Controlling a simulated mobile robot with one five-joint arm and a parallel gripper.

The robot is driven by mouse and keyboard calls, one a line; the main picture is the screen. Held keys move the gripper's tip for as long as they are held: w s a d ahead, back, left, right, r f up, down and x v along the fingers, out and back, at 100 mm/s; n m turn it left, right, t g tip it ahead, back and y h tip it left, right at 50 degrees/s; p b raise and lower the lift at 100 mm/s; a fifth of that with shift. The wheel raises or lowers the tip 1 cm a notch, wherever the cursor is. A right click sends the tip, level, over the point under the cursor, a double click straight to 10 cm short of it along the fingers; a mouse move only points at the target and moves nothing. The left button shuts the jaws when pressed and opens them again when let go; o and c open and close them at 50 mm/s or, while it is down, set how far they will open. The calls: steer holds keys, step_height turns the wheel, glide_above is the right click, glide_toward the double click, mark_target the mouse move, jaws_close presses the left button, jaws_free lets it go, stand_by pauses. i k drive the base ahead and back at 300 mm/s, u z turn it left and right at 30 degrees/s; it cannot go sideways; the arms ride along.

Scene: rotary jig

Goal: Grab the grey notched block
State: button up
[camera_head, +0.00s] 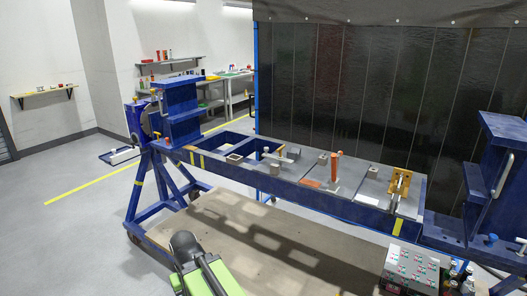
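Several small grey blocks sit on the top of the long blue jig frame (290,183). A darker grey block (293,152) stands toward the back of the jig's left half, beside a light grey clamp-like part (272,156). A smaller grey-beige block (323,158) sits to its right. A squarish block (235,158) sits further left. They are too small for me to tell which has a notch. My green and black arm shows at the bottom left of centre, in front of the jig and apart from the blocks. I cannot make out my gripper's fingers.
An orange upright part (334,167) and a yellow bracket (399,181) stand on the jig. Blue end posts rise at both ends. A control box (411,268) with bottles beside it is at the lower right. Open floor (70,225) lies to the left.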

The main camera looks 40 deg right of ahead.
mark_target(294, 154)
steer(key=u, duration=0.3)
steer(key=i, duration=2.1)
steer(key=z, duration=0.65)
steer(key=k, duration=0.85)
steer(key=z, duration=0.2)
steer(key=i, duration=0.85)
steer(key=u, duration=0.1)
